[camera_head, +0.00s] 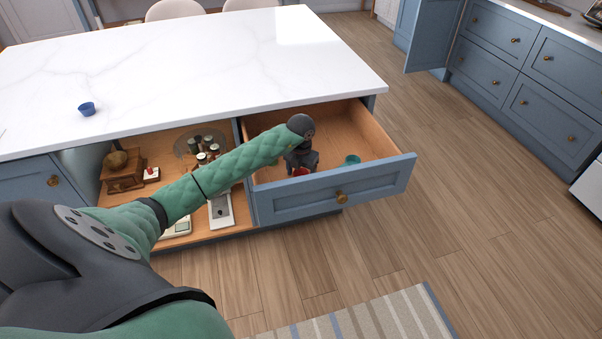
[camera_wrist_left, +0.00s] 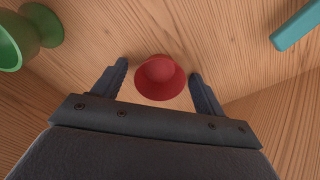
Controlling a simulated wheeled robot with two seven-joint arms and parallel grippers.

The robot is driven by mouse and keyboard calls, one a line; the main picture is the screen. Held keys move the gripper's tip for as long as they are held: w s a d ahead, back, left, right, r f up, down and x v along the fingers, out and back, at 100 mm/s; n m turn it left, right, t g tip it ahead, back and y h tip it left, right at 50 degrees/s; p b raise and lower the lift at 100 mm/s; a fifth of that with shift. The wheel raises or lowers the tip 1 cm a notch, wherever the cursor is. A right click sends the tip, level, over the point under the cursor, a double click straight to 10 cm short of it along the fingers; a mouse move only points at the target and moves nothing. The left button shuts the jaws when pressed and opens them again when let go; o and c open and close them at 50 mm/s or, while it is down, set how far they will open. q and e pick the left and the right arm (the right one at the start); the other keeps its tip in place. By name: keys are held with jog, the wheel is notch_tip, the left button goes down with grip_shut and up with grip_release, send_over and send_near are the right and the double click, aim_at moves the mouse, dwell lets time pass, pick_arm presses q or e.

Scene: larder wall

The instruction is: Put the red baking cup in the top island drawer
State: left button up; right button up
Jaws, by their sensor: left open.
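The red baking cup (camera_wrist_left: 160,78) sits inside the open top island drawer (camera_head: 300,202), on its wooden floor. A small part of the cup (camera_head: 301,172) shows in the head view below my left gripper, which hides the rest. My left gripper (camera_head: 300,163) reaches down into the drawer. In the left wrist view its two open fingers (camera_wrist_left: 158,80) stand on either side of the cup, with gaps between fingers and cup. My right gripper is not in view.
A teal item (camera_head: 352,160) lies in the drawer; the wrist view also shows a green cup-shaped item (camera_wrist_left: 30,35). A blue cup (camera_head: 87,108) stands on the white island top (camera_head: 200,60). An open compartment left of the drawer holds jars (camera_head: 202,158) and a scale (camera_head: 221,210).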

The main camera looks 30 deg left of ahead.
pick_arm(q)
jog(key=shift+r, duration=0.1)
jog(key=shift+r, duration=0.15)
notch_tip(320, 180, up, 12)
jog(key=b, duration=0.2)
jog(key=shift+b, duration=0.4)
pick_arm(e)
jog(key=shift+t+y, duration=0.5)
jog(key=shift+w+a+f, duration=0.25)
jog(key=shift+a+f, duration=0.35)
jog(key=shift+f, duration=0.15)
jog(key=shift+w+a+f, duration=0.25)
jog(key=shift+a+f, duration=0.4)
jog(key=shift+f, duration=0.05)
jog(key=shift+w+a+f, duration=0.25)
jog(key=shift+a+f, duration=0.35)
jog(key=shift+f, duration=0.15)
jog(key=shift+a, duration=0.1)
